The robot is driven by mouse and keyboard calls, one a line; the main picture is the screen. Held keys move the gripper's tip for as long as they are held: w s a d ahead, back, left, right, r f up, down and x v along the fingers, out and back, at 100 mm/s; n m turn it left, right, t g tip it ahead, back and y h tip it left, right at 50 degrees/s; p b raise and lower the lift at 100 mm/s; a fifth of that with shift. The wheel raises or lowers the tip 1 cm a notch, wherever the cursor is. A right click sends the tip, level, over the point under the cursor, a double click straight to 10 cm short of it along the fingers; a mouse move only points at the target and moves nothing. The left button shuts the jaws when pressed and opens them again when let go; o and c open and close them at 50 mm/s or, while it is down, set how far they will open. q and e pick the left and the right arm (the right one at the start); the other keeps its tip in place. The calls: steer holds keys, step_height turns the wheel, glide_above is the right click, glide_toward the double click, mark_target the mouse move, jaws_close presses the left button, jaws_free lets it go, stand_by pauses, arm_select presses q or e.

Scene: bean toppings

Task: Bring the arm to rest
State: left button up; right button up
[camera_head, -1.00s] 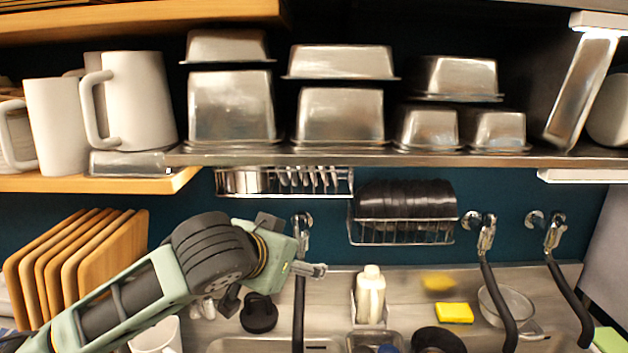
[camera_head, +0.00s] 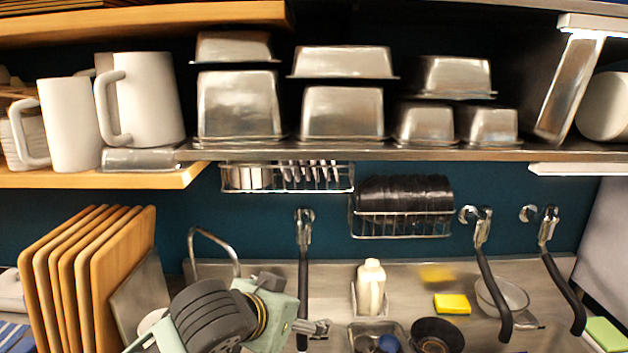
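My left arm comes in from the lower left, with its green and dark grey wrist low in the picture in front of the sink. My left gripper (camera_head: 314,328) shows as a small grey metal part at the end of the wrist, pointing right. It is too small to tell whether its fingers are open or shut, and I see nothing held in it. It is beside the lower end of a black hose tap (camera_head: 303,260). My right gripper is not in view.
A shelf above holds white mugs (camera_head: 141,98) and steel containers (camera_head: 238,105). Wooden boards (camera_head: 85,275) stand at the left. A soap bottle (camera_head: 371,287), a yellow sponge (camera_head: 452,304) and a strainer (camera_head: 502,296) sit along the sink counter.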

arm_select(q)
steer(key=s+a+f+n+g+y, duration=0.1)
steer(key=s+a+f, duration=0.2)
steer(key=s+f, duration=0.45)
steer(key=s+a+f+n+g, duration=0.1)
steer(key=s+a+f, duration=0.3)
steer(key=f, duration=0.6)
steer(key=s+a+f+n+g+y, duration=0.1)
steer(key=s+a+f+g+y, duration=0.1)
steer(key=s+a+f, duration=0.5)
steer(key=s+a+f+n+g+y, duration=0.1)
steer(key=s+a+f+g, duration=0.1)
steer(key=s, duration=0.9)
step_height(320, 180, down, 33)
steer(key=s+g+b, duration=0.1)
steer(key=s+b, duration=0.1)
steer(key=b, duration=0.4)
steer(key=s+a+f+b, duration=0.2)
steer(key=s+f, duration=0.6)
steer(key=f, duration=0.2)
steer(key=s+a+f+g+b, duration=0.1)
steer(key=s+f+b, duration=0.1)
steer(key=s+f, duration=0.7)
steer(key=shift+a+f+y+b, duration=0.3)
steer(key=shift+a+f+b, duration=0.1)
steer(key=shift+f, duration=0.5)
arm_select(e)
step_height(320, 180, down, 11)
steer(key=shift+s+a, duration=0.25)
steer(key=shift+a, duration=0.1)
